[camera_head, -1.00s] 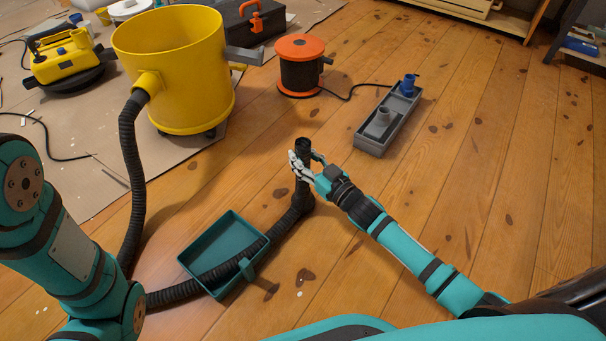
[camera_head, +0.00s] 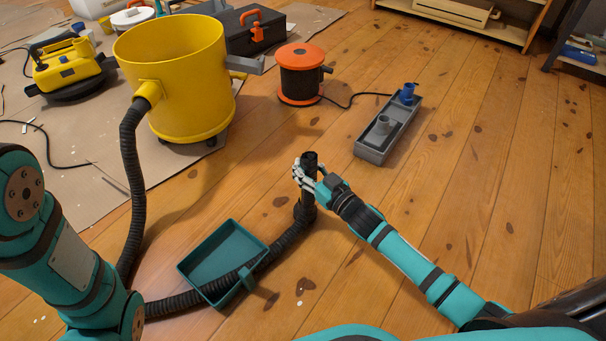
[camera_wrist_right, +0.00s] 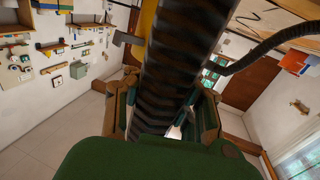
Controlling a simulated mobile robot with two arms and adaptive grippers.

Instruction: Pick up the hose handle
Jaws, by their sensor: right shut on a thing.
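The hose handle (camera_head: 310,160) is a dark tube standing roughly upright at the end of a black ribbed hose (camera_head: 131,180). My right gripper (camera_head: 304,174) is shut around it just below its top, and the fingers cover part of it. In the right wrist view, a dark ribbed length of the hose (camera_wrist_right: 178,70) passes between the fingers of the right gripper (camera_wrist_right: 172,112). The hose runs from a yellow drum (camera_head: 185,95) down to the floor, across a teal tray and up to the handle. My left arm shows at the left; its gripper is out of view.
The teal tray (camera_head: 211,237) lies under the hose. A grey tray (camera_head: 374,154) with fittings and an orange-topped reel (camera_head: 300,82) stand beyond the handle. A yellow machine (camera_head: 68,66) sits on the cardboard dropcloth (camera_head: 80,120). The wooden floor at the right is clear.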

